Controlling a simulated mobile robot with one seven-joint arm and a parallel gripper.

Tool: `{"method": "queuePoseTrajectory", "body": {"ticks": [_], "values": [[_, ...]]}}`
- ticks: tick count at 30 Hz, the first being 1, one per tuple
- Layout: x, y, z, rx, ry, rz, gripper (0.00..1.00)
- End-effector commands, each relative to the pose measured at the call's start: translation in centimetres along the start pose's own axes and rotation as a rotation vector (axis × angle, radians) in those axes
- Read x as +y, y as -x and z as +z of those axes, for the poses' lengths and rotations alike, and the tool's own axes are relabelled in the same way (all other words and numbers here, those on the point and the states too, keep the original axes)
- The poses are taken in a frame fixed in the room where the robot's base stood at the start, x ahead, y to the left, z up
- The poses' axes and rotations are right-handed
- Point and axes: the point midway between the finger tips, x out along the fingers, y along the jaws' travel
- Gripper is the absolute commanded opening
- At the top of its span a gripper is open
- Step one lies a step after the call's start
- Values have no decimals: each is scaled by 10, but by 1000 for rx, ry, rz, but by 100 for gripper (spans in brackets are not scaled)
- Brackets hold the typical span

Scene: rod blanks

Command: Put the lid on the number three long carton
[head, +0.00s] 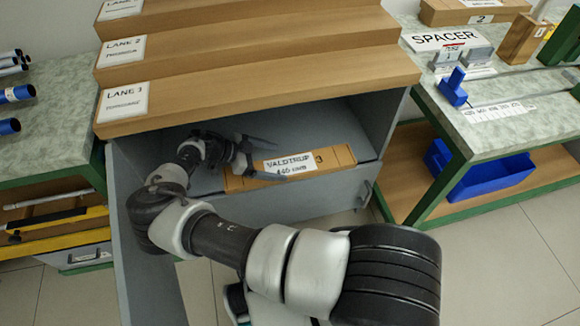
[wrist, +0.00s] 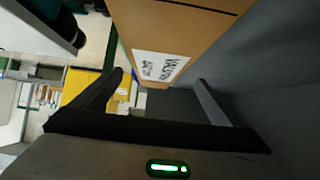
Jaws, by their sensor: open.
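A long brown carton (head: 335,158) marked 3 lies in the grey bay under the lane shelves, with a white label reading VALDTRUP 440 mm. In the wrist view, a brown face of the carton (wrist: 165,25) with its label shows ahead of and partly between my fingers. I cannot tell whether this face is a lid or the carton body; no separate lid is clear. My gripper (head: 268,160) is open at the carton's left half, one finger overlapping the label in the head view. The fingers (wrist: 158,82) look empty, and I cannot tell whether they touch the carton.
The bay's grey side walls and the wooden lane 1 shelf (head: 260,85) close in around my arm. A carton marked 2 (head: 480,12), a SPACER sign (head: 440,40) and a blue stop (head: 453,88) are on the right bench. A blue bin (head: 480,170) sits below.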

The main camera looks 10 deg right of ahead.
Motion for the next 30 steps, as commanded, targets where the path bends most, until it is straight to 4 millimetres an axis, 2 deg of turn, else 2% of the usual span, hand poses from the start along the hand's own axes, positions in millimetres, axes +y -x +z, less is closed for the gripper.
{"method": "queuePoseTrajectory", "body": {"ticks": [9, 16, 17, 24, 30], "values": [[6, -44, 1, 1, 1, 1, 94], [5, -46, 1, -1, 1, -2, 94], [5, -46, 1, -1, 1, -1, 90], [5, -46, 1, -1, 1, -1, 50], [5, -46, 1, -1, 1, -1, 50]]}}
